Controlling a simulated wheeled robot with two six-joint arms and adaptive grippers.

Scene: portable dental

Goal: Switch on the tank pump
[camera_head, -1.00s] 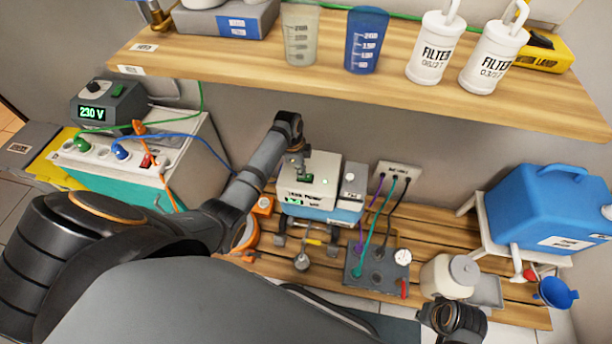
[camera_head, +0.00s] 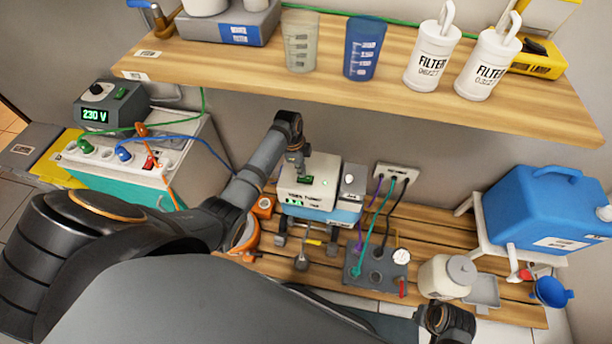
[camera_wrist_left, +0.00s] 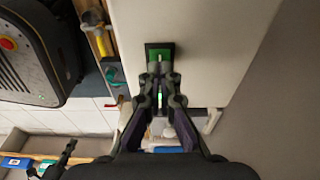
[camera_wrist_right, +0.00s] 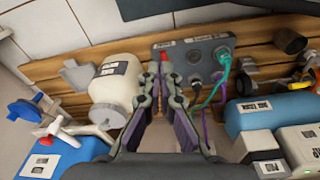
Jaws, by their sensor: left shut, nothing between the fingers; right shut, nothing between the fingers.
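A white and blue box (camera_head: 325,197), probably the tank pump, stands on the slatted wooden bench; its front label is hard to read. A green rocker switch (camera_head: 305,181) in a dark frame sits on its top, and small green marks show on its front. My left gripper (camera_head: 300,172) is shut and empty, pointing down at the switch. In the left wrist view the fingertips (camera_wrist_left: 160,76) overlap the near end of the green switch (camera_wrist_left: 160,52); I cannot tell whether they touch it. My right gripper (camera_wrist_right: 163,82) is shut and empty above the bench.
A grey socket block (camera_head: 378,270) with cables, a cream jar (camera_head: 445,278) and a blue tank (camera_head: 548,212) stand to the right. A wooden shelf (camera_head: 350,85) with cups and filters overhangs the back. A 230 V unit (camera_head: 110,108) is at left.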

